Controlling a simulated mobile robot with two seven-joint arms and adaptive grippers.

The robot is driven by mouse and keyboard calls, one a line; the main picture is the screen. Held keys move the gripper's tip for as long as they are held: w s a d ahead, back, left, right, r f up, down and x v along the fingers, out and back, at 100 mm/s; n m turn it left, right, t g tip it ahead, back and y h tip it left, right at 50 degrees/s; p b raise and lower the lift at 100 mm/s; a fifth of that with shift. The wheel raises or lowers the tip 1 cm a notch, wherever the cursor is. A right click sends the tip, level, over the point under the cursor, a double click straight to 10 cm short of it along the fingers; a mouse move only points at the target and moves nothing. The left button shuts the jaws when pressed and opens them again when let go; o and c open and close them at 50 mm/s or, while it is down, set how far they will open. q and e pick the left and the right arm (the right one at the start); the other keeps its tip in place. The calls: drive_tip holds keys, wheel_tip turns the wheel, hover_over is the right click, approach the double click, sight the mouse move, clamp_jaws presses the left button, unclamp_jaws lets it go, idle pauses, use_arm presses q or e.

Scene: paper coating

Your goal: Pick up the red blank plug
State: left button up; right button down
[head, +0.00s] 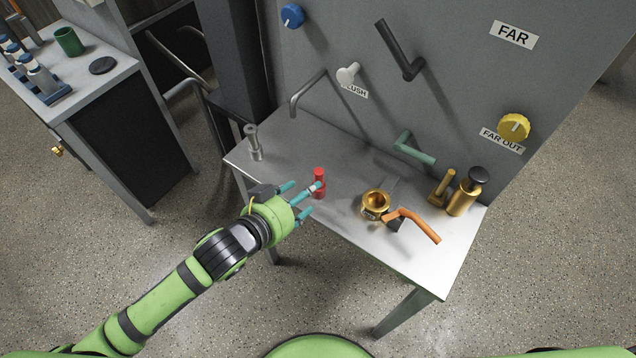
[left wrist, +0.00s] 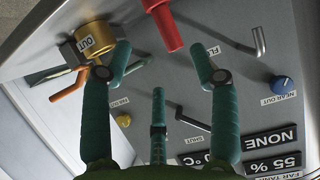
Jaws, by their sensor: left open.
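The red blank plug (head: 319,176) stands upright on the metal table, near its front edge left of the middle. In the left wrist view the red plug (left wrist: 163,22) shows at the top, beyond my fingertips and between the two outer fingers, closer to the right one. My left gripper (head: 305,196) has its teal fingers spread around the near left side of the plug, and one finger overlaps it in the head view. In the left wrist view the gripper (left wrist: 163,62) is open with nothing between its fingers. I cannot tell whether a finger touches the plug. My right gripper is out of view.
A grey panel with knobs and levers rises behind. Bare tabletop lies behind the plug.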

sight(318, 172)
use_arm(q)
drive_tip(key=shift+w+a+p+x, duration=0.15)
drive_tip(key=shift+p+x, duration=0.2)
drive_tip(key=shift+x, duration=1.35)
drive_tip(key=shift+w+a+p+x, duration=0.1)
drive_tip(key=shift+p+x, duration=0.25)
drive_tip(key=shift+x, duration=1.35)
drive_tip(key=shift+s+r, duration=0.1)
clamp_jaws()
